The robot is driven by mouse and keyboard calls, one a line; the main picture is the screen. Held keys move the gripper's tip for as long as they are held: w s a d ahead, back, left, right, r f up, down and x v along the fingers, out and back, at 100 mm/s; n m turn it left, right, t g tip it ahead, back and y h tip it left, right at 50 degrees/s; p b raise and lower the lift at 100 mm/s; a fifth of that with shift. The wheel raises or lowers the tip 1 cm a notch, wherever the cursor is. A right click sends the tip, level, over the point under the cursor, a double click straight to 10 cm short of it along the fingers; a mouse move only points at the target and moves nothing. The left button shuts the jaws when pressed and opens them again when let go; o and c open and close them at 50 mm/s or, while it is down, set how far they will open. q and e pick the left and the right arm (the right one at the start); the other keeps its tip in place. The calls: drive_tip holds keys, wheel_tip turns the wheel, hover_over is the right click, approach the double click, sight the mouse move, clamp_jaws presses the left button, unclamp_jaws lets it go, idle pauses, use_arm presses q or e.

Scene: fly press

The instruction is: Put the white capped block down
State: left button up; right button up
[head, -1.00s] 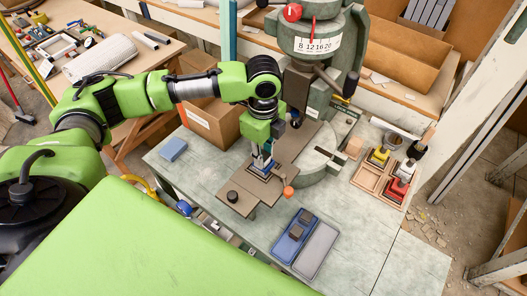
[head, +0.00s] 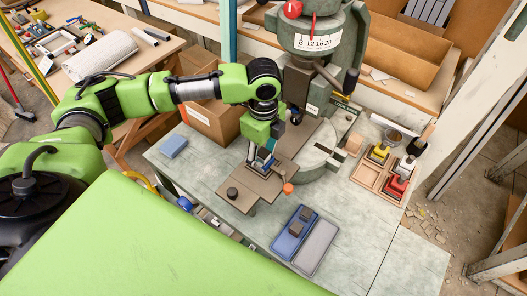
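The white capped block (head: 405,165) stands in the wooden tray (head: 366,179) at the right of the bench, between a yellow capped block (head: 379,154) and a red capped block (head: 396,186). My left gripper (head: 262,161) points down over the brown plate of the press, far left of that tray. Its fingers stand apart around a small blue piece (head: 264,164) on the plate. The fingers partly hide this piece, and I cannot tell whether they touch it. My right gripper is not in view.
The green press (head: 318,42) rises behind the brown plate (head: 262,188). A black knob (head: 232,193) and an orange knob (head: 288,188) sit at the plate's edges. A blue ink pad box (head: 294,232) lies in front. A blue sponge (head: 173,146) lies left; bare bench lies around it.

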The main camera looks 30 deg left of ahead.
sight(264, 155)
use_arm(q)
drive_tip(key=shift+s+f, duration=0.15)
drive_tip(key=shift+s, duration=0.05)
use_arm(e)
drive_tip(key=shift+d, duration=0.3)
use_arm(q)
wheel_tip(264, 155, up, 14)
drive_tip(key=b, duration=0.2)
drive_tip(key=shift+w+f, duration=0.2)
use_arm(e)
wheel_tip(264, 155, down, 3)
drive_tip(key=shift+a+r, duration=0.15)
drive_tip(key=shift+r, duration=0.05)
use_arm(q)
drive_tip(key=shift+f, duration=0.1)
